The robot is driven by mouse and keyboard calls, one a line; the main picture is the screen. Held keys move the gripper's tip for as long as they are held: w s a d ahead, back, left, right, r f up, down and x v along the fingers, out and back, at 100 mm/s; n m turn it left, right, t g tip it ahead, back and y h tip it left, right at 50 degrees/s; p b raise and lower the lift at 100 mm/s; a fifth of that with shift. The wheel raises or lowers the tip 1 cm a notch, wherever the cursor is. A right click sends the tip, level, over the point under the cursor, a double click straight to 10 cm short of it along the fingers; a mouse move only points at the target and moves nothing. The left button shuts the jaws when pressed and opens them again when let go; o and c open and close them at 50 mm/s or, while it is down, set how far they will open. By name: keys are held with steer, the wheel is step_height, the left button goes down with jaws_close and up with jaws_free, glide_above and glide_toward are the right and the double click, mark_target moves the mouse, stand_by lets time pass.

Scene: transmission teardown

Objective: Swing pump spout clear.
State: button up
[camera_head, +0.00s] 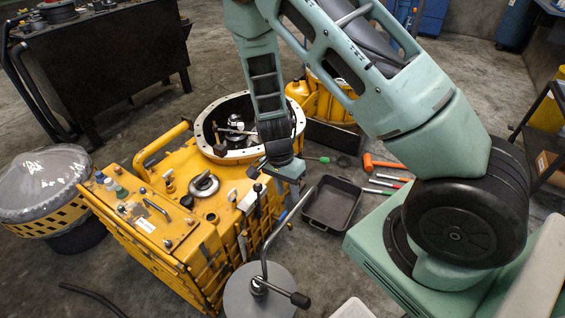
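A round grey drum (240,300) stands at the bottom centre, in front of the yellow transmission housing (180,190). A bent grey pipe, apparently the pump spout (284,218), rises from the drum top and slants up and right. Its upper end lies just left of the black tray, as seen in the picture. A short lever with a black grip (299,299) sticks out at the pump base. My gripper (283,176) hangs above the housing's right edge, close to the spout's upper end in the picture. Its fingers are small and partly hidden, so contact and opening are unclear.
A black tray (332,203) lies on the floor right of the spout. An orange hammer (382,162) and several hand tools lie beyond it. Yellow containers (325,100) stand behind. A plastic-covered yellow basket (45,190) stands left. Bare floor lies between tray and housing.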

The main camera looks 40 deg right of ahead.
step_height(320, 180, up, 9)
steer(key=w+p, duration=0.1)
steer(key=shift+w+a, duration=0.25)
steer(key=shift+w, duration=0.1)
steer(key=shift+a+r, duration=0.1)
steer(key=s+a+r+n+y+p, duration=0.1)
steer(key=s+a+r+n+p, duration=0.1)
steer(key=s+a+r+n, duration=0.4)
steer(key=s+a+r+n+y+p, duration=0.15)
steer(key=a+r+n, duration=0.25)
steer(key=a+r, duration=0.4)
steer(key=s+a+r+n+t+h+p, duration=0.1)
steer(key=s+a+r+n+t+p, duration=0.1)
steer(key=s+r+n, duration=0.8)
steer(key=shift+s+a+n+p, duration=0.5)
steer(key=shift+s+a+n, duration=0.3)
steer(key=shift+a+n, duration=0.4)
